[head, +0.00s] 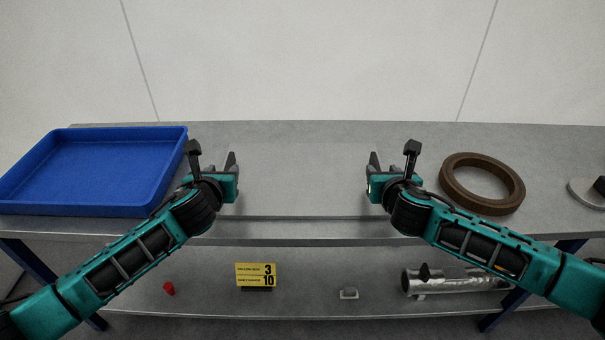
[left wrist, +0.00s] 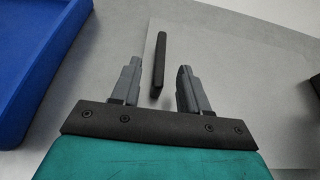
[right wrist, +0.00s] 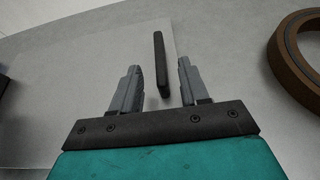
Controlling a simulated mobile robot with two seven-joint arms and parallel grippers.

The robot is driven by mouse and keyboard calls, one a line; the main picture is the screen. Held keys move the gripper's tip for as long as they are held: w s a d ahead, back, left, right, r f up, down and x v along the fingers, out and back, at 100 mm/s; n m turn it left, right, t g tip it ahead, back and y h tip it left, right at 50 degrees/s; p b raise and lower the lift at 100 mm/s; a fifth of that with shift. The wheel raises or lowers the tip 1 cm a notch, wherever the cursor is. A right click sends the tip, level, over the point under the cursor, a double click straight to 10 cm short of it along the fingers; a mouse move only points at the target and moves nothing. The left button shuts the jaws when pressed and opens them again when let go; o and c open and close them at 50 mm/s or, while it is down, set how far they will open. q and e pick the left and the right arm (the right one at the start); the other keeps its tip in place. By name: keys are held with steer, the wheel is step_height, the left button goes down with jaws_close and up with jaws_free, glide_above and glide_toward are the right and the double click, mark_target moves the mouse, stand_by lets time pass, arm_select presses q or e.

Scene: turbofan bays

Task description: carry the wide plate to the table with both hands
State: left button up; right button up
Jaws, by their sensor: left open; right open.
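The wide plate (head: 303,180) is a thin, light grey sheet lying flat on the grey bench, hard to tell from its top. A dark upright bar, its left handle (left wrist: 160,60), shows in the left wrist view, and its right handle (right wrist: 161,62) in the right wrist view. My left gripper (head: 225,172) is open at the plate's left end, with the left handle showing between its fingers. My right gripper (head: 381,172) is open at the right end, the right handle likewise between its fingers. Whether the fingers touch the handles I cannot tell.
A blue tray (head: 92,170) stands left of my left gripper. A brown ring (head: 447,180) lies close to my right gripper. A round metal part (head: 581,192) is at the far right. The lower shelf holds a yellow sign (head: 255,274), a red piece (head: 169,288) and a silver cylinder (head: 455,284).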

mark_target(228, 164)
arm_select(q)
steer(key=shift+x, duration=3.05)
arm_select(e)
steer(key=shift+x, duration=3.05)
arm_select(q)
steer(key=shift+s, duration=0.1)
jaws_close()
arm_select(e)
steer(key=shift+s, duration=0.1)
jaws_close()
arm_select(q)
steer(key=shift+r, duration=0.25)
arm_select(e)
steer(key=shift+r, duration=0.25)
